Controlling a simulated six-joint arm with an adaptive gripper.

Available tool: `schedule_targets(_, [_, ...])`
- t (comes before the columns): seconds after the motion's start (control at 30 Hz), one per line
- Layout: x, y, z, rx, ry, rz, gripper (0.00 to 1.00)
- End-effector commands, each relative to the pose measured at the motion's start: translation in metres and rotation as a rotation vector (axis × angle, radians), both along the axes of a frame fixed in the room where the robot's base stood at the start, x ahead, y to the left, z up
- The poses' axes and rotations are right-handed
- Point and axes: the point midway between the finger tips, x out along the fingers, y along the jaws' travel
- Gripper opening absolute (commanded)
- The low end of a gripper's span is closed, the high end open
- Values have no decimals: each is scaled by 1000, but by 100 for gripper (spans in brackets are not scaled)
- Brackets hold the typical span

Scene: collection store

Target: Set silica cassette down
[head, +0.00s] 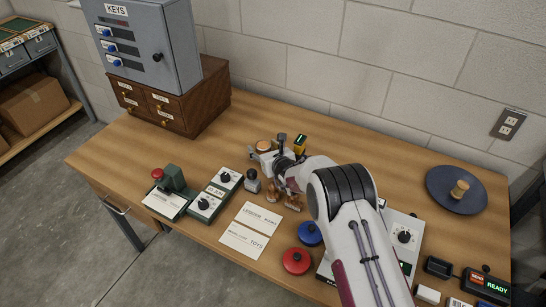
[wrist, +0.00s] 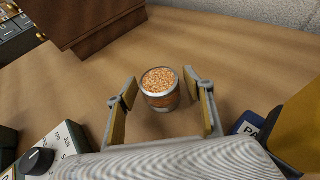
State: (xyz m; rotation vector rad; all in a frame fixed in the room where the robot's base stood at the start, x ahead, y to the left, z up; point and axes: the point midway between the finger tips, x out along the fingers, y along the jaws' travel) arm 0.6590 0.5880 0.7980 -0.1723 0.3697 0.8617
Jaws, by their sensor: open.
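The silica cassette is a small round canister of orange beads with a pale rim. It stands upright on the wooden table in the wrist view (wrist: 160,88), and its top shows in the head view (head: 264,145). My gripper (wrist: 159,82) is open, with one finger on each side of the cassette and visible gaps between the pads and its wall. In the head view my gripper (head: 266,154) is partly hidden by my own wrist. The cassette appears to rest on the table, though its base is hard to make out.
A wooden drawer unit (head: 170,103) carries a grey key cabinet (head: 150,45) at the back left. A yellow device (head: 300,144) stands close to the right of my gripper. Dial boxes (head: 210,200), cards (head: 250,230) and red (head: 296,261) and blue (head: 309,233) knobs lie in front. Back centre is clear.

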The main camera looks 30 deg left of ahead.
Motion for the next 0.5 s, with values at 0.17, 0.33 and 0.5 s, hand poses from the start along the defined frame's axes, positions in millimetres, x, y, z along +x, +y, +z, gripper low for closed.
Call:
schedule_targets(0.17, [-5, -6, 5, 1, -1, 0, 52])
schedule_targets(0.33, [-11, -14, 9, 1, -1, 0, 52])
schedule_targets(0.5, [-19, -23, 14, 1, -1, -1, 52])
